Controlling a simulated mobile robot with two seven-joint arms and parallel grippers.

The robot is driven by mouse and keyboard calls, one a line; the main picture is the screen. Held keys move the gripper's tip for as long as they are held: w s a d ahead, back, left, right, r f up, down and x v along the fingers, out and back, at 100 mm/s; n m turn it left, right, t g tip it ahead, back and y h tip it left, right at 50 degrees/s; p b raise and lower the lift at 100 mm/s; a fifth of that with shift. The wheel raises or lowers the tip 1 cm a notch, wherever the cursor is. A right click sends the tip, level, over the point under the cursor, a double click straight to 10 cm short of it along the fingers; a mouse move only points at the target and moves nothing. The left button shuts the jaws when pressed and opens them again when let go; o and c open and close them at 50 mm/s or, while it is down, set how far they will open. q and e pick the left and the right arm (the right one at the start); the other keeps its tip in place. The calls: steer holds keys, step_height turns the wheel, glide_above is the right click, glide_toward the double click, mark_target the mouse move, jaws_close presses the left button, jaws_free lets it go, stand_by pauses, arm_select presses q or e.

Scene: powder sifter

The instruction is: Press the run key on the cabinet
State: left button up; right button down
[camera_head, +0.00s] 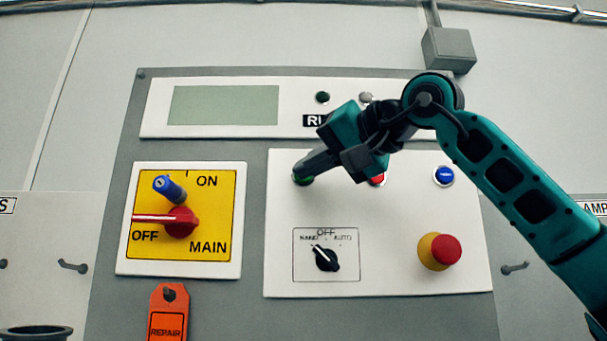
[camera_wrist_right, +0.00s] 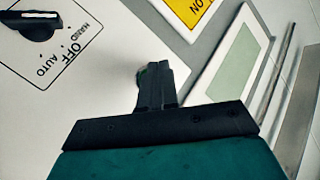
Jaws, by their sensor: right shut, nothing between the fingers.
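The grey cabinet panel (camera_head: 120,225) faces me, with a white key plate (camera_head: 400,275). A green key (camera_head: 305,181) sits at its upper left, mostly hidden by my right gripper (camera_head: 298,173). The gripper is shut and empty, its fingertips over the green key; I cannot tell whether they touch it. In the right wrist view the shut fingers (camera_wrist_right: 155,75) cover most of the key, leaving a dark green edge (camera_wrist_right: 141,76). A red key (camera_head: 378,181) is partly behind the gripper, and a blue key (camera_head: 443,176) is clear. My left gripper is not in view.
The main switch (camera_head: 180,221) points to OFF, with a blue padlock (camera_head: 168,188) on it. An orange REPAIR tag (camera_head: 168,310) hangs below. The selector (camera_head: 326,259) points toward HAND. A red emergency button (camera_head: 446,249) is at right. The display (camera_head: 224,105) is blank.

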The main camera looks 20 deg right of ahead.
steer(key=shift+s, duration=0.1)
steer(key=s, duration=0.2)
steer(key=s+a+b, duration=0.1)
steer(key=s, duration=0.1)
steer(key=shift+s+a, duration=0.2)
steer(key=shift+s, duration=0.15)
stand_by(0.7)
